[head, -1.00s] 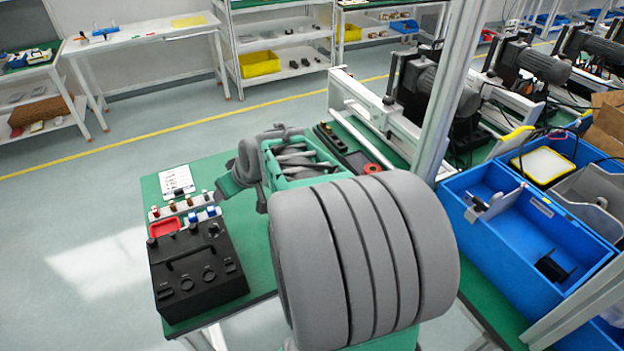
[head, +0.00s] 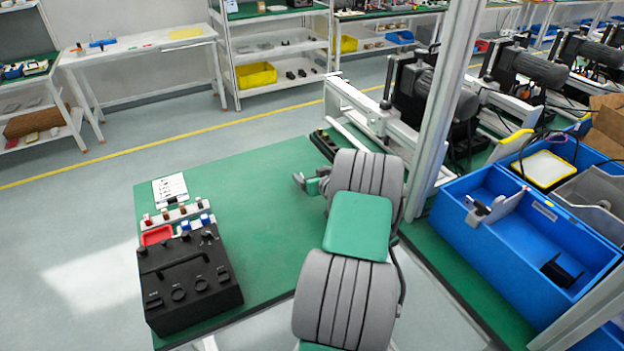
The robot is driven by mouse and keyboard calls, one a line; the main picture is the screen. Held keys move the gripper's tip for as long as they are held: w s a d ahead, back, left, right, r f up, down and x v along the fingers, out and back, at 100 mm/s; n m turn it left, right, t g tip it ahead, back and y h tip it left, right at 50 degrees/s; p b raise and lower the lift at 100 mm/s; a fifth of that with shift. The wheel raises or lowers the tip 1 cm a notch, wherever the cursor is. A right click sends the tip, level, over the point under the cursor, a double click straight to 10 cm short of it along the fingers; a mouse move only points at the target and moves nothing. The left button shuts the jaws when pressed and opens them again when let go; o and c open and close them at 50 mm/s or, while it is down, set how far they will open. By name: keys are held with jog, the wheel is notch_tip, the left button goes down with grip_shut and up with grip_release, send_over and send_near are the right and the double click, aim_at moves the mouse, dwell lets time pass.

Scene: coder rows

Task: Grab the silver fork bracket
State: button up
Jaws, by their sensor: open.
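A silver-grey bracket-like piece (head: 505,203) with a dark part sits at the near-left rim of the blue bin (head: 545,262) on the right; it looks like the fork bracket, but I cannot be sure. My gripper (head: 299,181) is at the far side of the green table, left of my wrist. Its jaws are open, and I see nothing between them. It is well to the left of the blue bin and apart from it. My arm hides part of the table's right side.
A black box with knobs (head: 190,280), a red tray (head: 157,235), small coloured parts and a white sheet (head: 170,189) lie at the table's left. The table's middle (head: 255,225) is clear. A metal post (head: 440,110) stands between my gripper and the bin.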

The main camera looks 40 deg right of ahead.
jog(key=c, duration=1.6)
